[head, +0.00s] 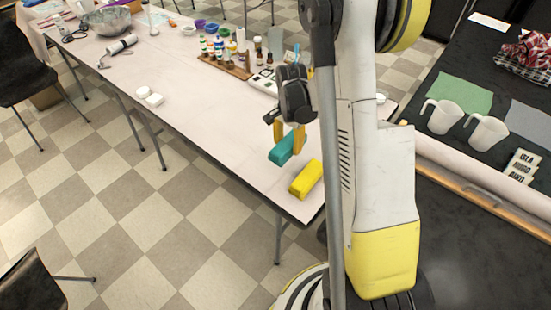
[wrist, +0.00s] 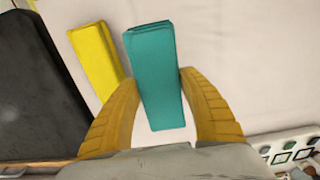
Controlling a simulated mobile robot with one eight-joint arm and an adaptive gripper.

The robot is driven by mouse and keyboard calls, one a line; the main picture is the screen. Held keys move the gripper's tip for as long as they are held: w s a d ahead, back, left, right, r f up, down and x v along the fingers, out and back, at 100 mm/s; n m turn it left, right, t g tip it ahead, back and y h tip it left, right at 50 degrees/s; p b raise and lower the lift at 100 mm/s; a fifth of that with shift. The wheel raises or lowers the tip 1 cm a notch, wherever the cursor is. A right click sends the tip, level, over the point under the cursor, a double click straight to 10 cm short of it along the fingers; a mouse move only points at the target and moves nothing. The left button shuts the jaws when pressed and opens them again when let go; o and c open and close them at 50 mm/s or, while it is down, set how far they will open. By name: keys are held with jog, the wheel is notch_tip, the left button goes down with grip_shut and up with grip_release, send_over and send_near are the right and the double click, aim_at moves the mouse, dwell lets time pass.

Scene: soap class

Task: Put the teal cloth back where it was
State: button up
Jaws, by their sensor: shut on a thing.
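The teal cloth (head: 287,147) is a folded block near the front end of the long light table. It also shows in the wrist view (wrist: 154,75), between the two yellow fingers. My gripper (head: 288,138) is shut on it from above. In the wrist view my gripper (wrist: 161,108) has one finger on either side of the cloth. I cannot tell whether the cloth touches the table. A yellow folded cloth (head: 306,179) lies on the table beside the teal one, nearer the table's end; it also shows in the wrist view (wrist: 95,56).
The light table (head: 200,110) has bare room left of the cloths. A wooden rack of bottles (head: 225,62) and a white tray (head: 264,82) stand farther back. Two white pitchers (head: 487,134) stand on a dark table at the right. A black chair (head: 22,65) is at the left.

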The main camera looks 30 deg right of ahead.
jog(key=w+a+f, duration=0.2)
jog(key=shift+w+a+f+b, duration=0.1)
jog(key=shift+w+a+b, duration=0.05)
jog(key=shift+a+b, duration=0.25)
jog(key=shift+f+b, duration=1)
jog(key=shift+f, duration=0.95)
jog(key=shift+f, duration=0.15)
jog(key=o, duration=1.2)
